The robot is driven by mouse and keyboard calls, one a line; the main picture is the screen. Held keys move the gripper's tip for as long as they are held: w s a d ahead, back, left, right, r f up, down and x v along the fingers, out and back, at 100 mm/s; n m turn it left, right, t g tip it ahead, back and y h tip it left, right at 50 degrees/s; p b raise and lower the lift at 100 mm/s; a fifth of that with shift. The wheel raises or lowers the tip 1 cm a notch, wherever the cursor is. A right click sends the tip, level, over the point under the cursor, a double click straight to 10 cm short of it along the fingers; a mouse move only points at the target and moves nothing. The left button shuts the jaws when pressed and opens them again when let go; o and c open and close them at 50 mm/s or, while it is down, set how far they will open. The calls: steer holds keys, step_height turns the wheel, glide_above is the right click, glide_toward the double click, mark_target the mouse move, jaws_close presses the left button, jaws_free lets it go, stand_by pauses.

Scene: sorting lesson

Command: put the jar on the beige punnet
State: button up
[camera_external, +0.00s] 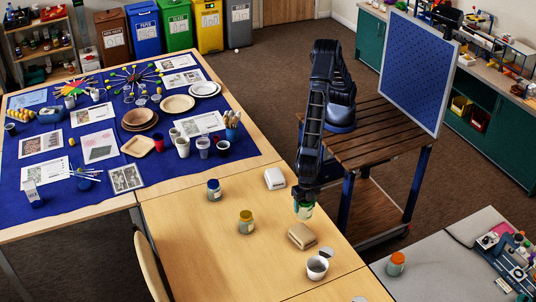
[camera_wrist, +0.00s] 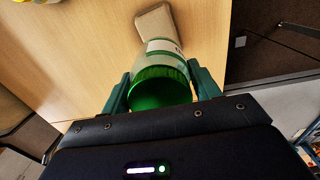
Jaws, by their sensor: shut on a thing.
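My gripper (camera_external: 304,198) is shut on the jar (camera_external: 304,211), a pale jar with a green lid. In the wrist view the jar (camera_wrist: 164,60) sits between the two green fingers (camera_wrist: 160,92), its green lid toward the camera. The beige punnet (camera_external: 302,236), a small tan box, lies on the wooden table just in front of the jar in the external view. The punnet also shows in the wrist view (camera_wrist: 154,20), beyond the far end of the jar and partly hidden by it. The jar's exact height above the table is hard to tell.
The table's left part is clear.

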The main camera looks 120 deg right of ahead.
step_height(320, 180, down, 10)
steer(key=shift+f, duration=0.2)
stand_by(0.3)
steer(key=o, duration=1.1)
steer(key=shift+f, duration=0.1)
step_height(320, 180, up, 12)
steer(key=shift+r, duration=0.1)
